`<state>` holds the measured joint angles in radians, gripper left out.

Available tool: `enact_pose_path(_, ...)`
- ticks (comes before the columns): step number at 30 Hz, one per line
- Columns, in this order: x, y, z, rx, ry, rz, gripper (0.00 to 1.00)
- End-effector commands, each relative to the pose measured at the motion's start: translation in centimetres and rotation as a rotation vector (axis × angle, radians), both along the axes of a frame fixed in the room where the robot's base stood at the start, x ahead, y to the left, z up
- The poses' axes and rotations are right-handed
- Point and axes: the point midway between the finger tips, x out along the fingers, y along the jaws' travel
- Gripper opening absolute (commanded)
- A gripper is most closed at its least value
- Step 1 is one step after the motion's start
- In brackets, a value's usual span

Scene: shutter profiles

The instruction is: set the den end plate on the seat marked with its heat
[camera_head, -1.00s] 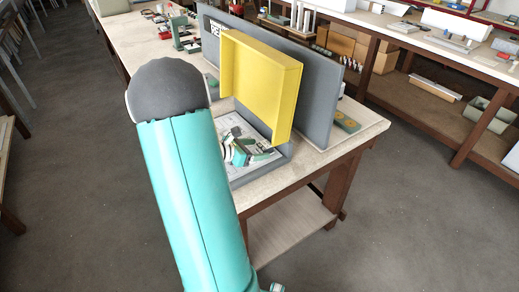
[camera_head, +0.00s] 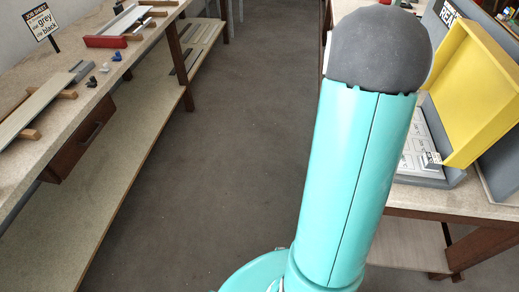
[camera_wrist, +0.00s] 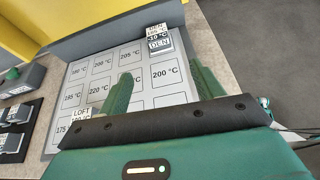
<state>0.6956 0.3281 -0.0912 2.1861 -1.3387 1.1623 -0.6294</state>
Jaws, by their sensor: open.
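The den plate lies just beyond the fingertips. The fingers hide some cells.
A yellow tray-like panel (camera_head: 470,90) stands over the board's bench. A left bench (camera_head: 75,110) holds a job sign (camera_head: 41,24) and rails. Open floor (camera_head: 220,130) lies between.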

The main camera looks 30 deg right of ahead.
Motion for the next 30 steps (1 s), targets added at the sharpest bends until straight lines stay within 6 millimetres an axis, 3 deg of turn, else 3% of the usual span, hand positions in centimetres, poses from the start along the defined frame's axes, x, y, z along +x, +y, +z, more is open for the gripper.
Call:
enact_pose_path(5,3.6,6.3,2.9,-0.012,-0.293,-0.052,0.66)
enact_pose_path(15,8.9,22.8,7.2,0.150,-0.947,-0.226,0.66)
enact_pose_path(24,9.7,37.7,11.1,0.500,-1.381,-0.447,0.66)
enact_pose_path(27,9.1,41.3,12.2,0.615,-1.455,-0.521,0.66)
enact_pose_path(30,8.7,43.4,12.9,0.687,-1.491,-0.569,0.66)
